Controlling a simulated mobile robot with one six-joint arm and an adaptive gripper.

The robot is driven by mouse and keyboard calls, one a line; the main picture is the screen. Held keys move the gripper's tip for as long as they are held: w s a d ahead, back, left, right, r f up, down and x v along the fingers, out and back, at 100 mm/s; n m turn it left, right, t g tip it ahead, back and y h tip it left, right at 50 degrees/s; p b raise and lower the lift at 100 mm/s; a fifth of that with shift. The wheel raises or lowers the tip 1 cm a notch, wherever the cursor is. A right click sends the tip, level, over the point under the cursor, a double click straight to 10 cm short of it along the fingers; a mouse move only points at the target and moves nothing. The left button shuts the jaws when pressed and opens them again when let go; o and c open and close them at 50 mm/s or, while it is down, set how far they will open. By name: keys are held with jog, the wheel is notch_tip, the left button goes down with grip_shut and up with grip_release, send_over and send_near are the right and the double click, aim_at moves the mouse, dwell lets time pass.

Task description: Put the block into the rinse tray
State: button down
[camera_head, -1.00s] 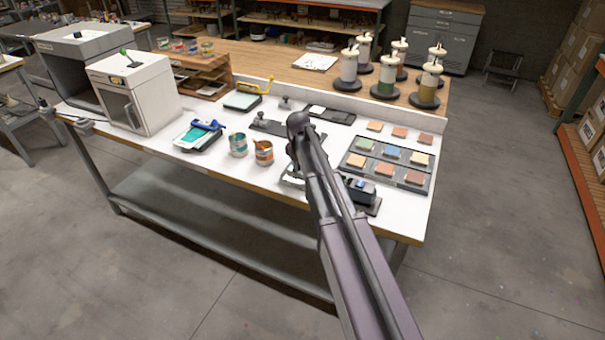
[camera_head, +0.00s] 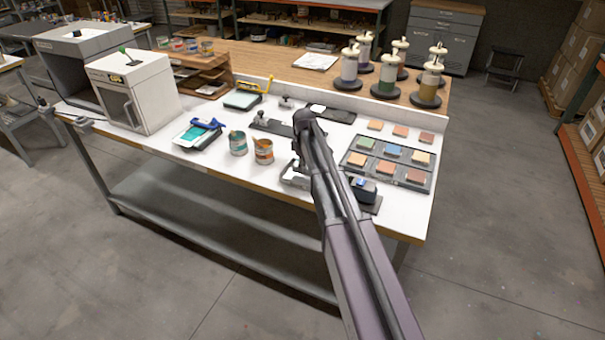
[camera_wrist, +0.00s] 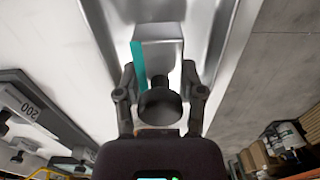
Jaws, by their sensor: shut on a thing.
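In the wrist view my gripper (camera_wrist: 158,97) has its two fingers on either side of a dark round knob (camera_wrist: 160,106). The knob seems to belong to the block (camera_wrist: 160,58), a pale grey piece with a teal strip along its left side. Beyond the block lies the metal rinse tray (camera_wrist: 224,55), its long walls running up the picture. The block appears over the tray's inside; whether it touches the bottom I cannot tell.
Two paint cans (camera_head: 263,151) stand left of the tray. A palette of coloured tiles (camera_head: 388,163) lies to the right, and a small dark device (camera_head: 364,190) sits close beside my arm. A dark strip with a knobbed piece (camera_head: 266,122) lies behind. Concrete floor begins past the front edge.

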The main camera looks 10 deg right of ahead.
jog(key=shift+f+b, duration=0.85)
jog(key=shift+f, duration=0.3)
jog(key=shift+f, duration=0.15)
jog(key=shift+c, duration=1)
grip_release()
jog(key=shift+r, duration=0.2)
notch_tip(320, 180, up, 12)
jog(key=p, duration=1.2)
jog(key=shift+s, duration=0.1)
jog(key=s+m, duration=1)
jog(key=s, duration=1.9)
jog(key=shift+a+m, duration=0.2)
jog(key=shift+m, duration=0.2)
